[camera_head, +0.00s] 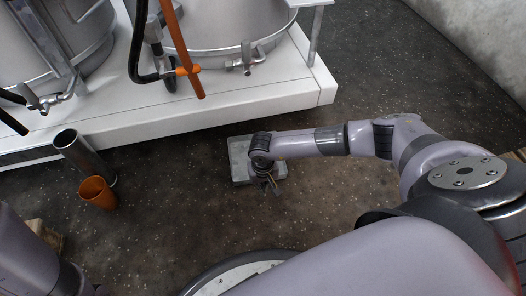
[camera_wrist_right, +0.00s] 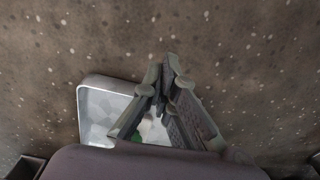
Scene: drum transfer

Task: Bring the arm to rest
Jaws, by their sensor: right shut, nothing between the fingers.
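My right arm reaches across the head view from the right. My right gripper (camera_head: 272,188) hangs over the floor at the front edge of a grey metal tray (camera_head: 240,160), with the wrist covering part of the tray. In the right wrist view the fingers of this gripper (camera_wrist_right: 168,72) come together and hold nothing. The tray (camera_wrist_right: 90,92) also shows there, behind and left of the fingers, with pale and green contents that I cannot make out. My left gripper is out of view; only part of my left arm shows at the lower left of the head view.
A white platform (camera_head: 225,112) with metal drums, taps and an orange pipe (camera_head: 182,45) spans the back. A metal cylinder (camera_head: 82,155) and an orange cup (camera_head: 97,192) stand on the floor at left. The dark floor (camera_head: 160,215) between cup and tray is clear.

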